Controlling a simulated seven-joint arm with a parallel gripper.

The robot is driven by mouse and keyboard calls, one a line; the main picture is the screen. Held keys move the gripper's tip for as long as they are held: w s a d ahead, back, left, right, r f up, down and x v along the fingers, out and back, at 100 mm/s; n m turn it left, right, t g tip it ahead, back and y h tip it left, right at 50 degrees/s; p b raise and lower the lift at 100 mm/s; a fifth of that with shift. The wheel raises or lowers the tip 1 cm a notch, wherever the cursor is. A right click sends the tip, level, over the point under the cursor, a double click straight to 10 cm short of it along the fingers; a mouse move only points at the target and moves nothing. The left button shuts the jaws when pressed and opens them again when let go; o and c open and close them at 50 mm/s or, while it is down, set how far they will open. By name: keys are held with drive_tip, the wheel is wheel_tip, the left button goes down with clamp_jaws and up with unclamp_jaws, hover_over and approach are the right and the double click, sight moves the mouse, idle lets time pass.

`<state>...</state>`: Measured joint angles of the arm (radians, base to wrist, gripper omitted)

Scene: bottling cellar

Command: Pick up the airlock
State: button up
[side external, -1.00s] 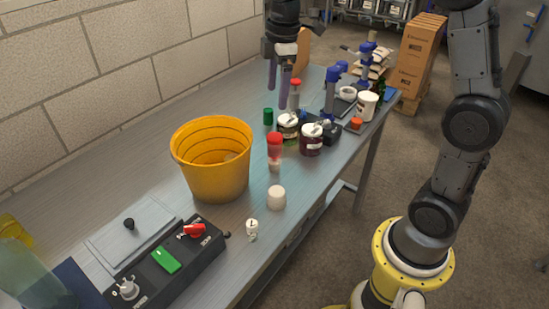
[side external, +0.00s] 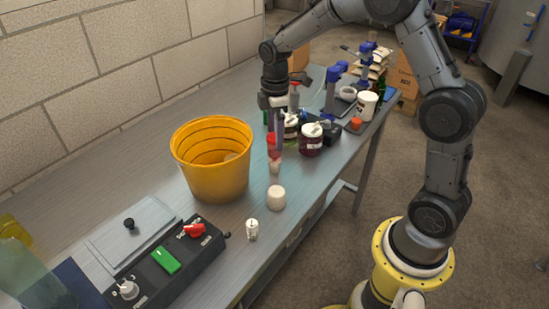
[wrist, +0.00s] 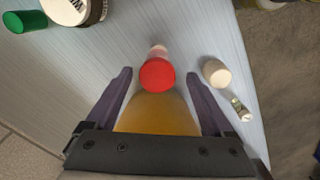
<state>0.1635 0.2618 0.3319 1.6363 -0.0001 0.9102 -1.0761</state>
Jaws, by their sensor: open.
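The airlock, which I take to be the upright red-capped piece with a pale lower part, stands on the bench in the side view (side external: 274,167), to the right of the yellow bucket. Its red cap shows in the wrist view (wrist: 157,73), just beyond and between my fingertips. My gripper (wrist: 158,80) is open and points down, one finger on each side, with no visible contact. In the side view my gripper (side external: 275,145) partly covers the red cap. How far the tips are above or beside it I cannot tell.
The yellow bucket (side external: 214,175) stands close by on the left. A white stopper (side external: 276,198) and a small white-topped vial (side external: 252,230) are in front. Dark-red jar (side external: 311,141) and other jars crowd behind. A control box (side external: 165,260) lies at the near end.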

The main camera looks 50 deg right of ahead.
sight(274, 145)
drive_tip(key=shift+w+f, duration=0.15)
drive_tip(key=shift+f, duration=2.15)
clamp_jaws()
